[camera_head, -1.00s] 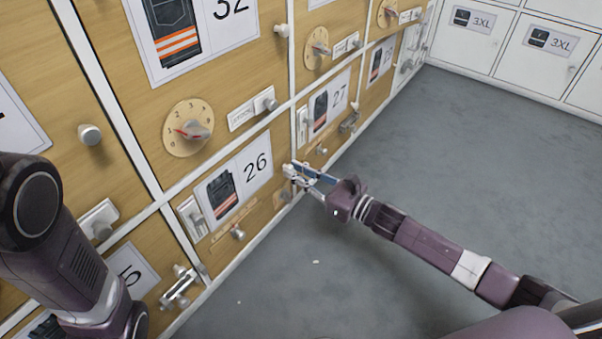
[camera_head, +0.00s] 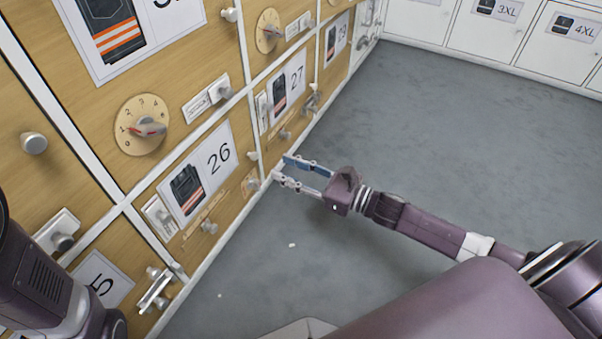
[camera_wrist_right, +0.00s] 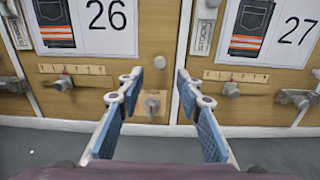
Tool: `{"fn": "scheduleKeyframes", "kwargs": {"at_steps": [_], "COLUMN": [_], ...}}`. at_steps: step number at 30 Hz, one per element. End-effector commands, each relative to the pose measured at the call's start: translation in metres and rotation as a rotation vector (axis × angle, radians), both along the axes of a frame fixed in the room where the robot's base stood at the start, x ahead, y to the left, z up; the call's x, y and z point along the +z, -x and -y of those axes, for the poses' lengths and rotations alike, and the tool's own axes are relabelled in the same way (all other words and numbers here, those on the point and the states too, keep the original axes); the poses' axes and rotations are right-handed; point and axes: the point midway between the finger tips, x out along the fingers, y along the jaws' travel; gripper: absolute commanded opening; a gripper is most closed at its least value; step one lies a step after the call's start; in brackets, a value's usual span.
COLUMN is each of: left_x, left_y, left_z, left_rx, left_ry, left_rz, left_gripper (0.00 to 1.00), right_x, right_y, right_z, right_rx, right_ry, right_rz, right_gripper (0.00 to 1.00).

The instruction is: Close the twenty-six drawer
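The twenty-six drawer (camera_head: 238,198) has a wooden front with a label reading 26 and a picture of dark trousers with an orange stripe. Its front looks flush with the white frame around it. In the right wrist view the drawer (camera_wrist_right: 100,68) is at the left, with a slider knob and a small knob on a plate at its lower right. My right gripper (camera_head: 281,168) is open and empty, low beside the drawer's right edge. In the right wrist view its fingertips (camera_wrist_right: 158,77) are apart, with nothing between them. My left gripper is out of view.
Drawer 27 (camera_head: 300,112) is just right of 26, past a white post (camera_wrist_right: 184,60). A numbered dial (camera_head: 141,124) is above 26. White lockers (camera_head: 560,45) stand at the far right. My left arm is at lower left.

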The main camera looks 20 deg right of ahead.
Motion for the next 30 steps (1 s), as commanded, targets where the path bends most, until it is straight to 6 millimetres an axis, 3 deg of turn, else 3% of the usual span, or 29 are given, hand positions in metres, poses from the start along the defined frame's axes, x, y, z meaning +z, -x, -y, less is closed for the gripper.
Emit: {"fn": "scheduleKeyframes", "kwargs": {"at_steps": [3,10,30], "left_x": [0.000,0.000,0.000], "left_y": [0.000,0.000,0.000], "left_z": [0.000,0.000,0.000], "left_rx": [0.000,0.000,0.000], "left_ry": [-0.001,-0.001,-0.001], "left_rz": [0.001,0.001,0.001], "left_gripper": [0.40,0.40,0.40], "right_x": [-0.001,0.000,0.000], "right_y": [0.016,0.031,0.032], "right_z": [0.011,0.023,0.025], "right_rx": [0.000,0.001,0.001], "right_ry": [0.002,0.001,0.001], "right_rz": [-0.002,0.000,0.001], "right_gripper": [0.33,0.33,0.33]}}
